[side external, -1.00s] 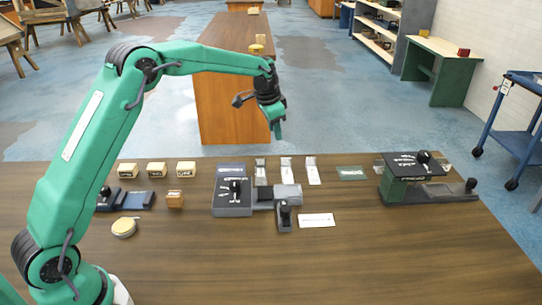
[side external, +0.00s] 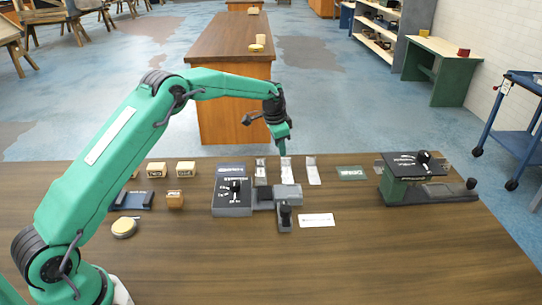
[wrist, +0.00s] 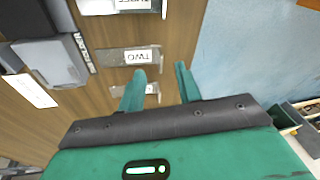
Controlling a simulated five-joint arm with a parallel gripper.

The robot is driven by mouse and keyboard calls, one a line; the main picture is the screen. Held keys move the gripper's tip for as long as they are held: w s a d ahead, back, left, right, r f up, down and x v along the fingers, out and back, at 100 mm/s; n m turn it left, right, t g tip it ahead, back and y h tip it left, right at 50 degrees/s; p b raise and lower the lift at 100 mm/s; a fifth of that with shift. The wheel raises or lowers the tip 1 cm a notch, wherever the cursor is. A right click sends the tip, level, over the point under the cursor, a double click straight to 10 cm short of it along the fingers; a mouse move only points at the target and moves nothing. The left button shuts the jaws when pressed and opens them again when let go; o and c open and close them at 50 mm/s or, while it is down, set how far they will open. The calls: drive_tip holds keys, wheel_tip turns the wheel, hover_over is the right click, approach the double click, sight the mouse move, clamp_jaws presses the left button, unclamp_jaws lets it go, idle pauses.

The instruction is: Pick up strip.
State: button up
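Three thin, flat label strips lie in a row near the table's far edge: a left one (side external: 260,172), a middle one (side external: 286,170) and a right one (side external: 312,171). In the wrist view, one strip reads TWO (wrist: 122,57) and another, partly cut off at the top, reads THREE (wrist: 132,3). A third strip (wrist: 151,88) is partly hidden by a finger. My gripper (side external: 285,148) hangs above the far edge, by the middle strip in the side view. Its fingers (wrist: 160,68) are apart and empty.
A white card (side external: 317,220) lies nearer the front. A green-black device (side external: 414,180) stands at the right, beside a dark green card (side external: 351,173). The front table area is clear.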

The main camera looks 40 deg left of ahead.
sight(282, 160)
drive_tip(key=shift+x, duration=2.65)
drive_tip(key=shift+a, duration=0.1)
drive_tip(key=shift+s, duration=0.1)
clamp_jaws()
